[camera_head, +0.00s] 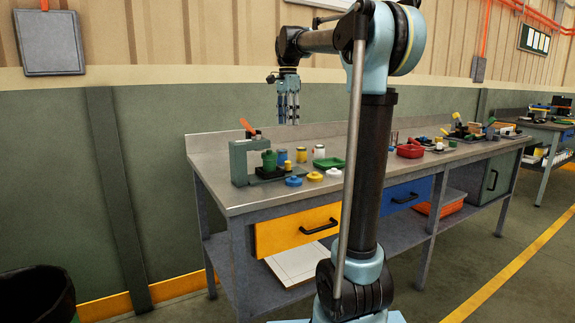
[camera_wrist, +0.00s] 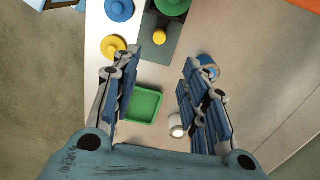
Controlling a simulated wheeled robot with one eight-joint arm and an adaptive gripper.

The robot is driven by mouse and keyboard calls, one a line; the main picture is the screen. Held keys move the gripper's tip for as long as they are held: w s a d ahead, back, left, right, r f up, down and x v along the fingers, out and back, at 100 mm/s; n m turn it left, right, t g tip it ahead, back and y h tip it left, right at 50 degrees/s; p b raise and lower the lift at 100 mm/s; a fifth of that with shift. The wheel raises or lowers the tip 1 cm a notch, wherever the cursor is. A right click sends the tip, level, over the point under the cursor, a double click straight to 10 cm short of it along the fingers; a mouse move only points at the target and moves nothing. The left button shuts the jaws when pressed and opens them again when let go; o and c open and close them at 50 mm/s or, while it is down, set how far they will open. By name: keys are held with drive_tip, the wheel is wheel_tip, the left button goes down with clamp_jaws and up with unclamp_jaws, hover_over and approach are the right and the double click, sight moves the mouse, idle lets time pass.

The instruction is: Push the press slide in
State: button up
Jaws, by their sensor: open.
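The press (camera_head: 240,163) is a green frame with an orange lever (camera_head: 248,127), at the left end of the workbench. Its dark slide (camera_head: 270,174) sticks out to the right and bears a green jar (camera_head: 269,161) and a small yellow knob (camera_head: 282,157). In the wrist view, the slide (camera_wrist: 156,58), yellow knob (camera_wrist: 159,37) and green jar top (camera_wrist: 175,5) show at the top. My gripper (camera_head: 288,122) hangs fingers down above the bench, apart from the press. Its fingers (camera_wrist: 158,75) are open and empty in the wrist view. The press frame is outside the wrist view.
Blue (camera_head: 293,181), yellow (camera_head: 314,176) and white (camera_head: 333,172) lids lie along the front edge. A red bin (camera_head: 410,150) is farther right.

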sight(288, 162)
wheel_tip(288, 162, down, 17)
drive_tip(key=shift+f, duration=0.1)
idle(0.7)
clamp_jaws()
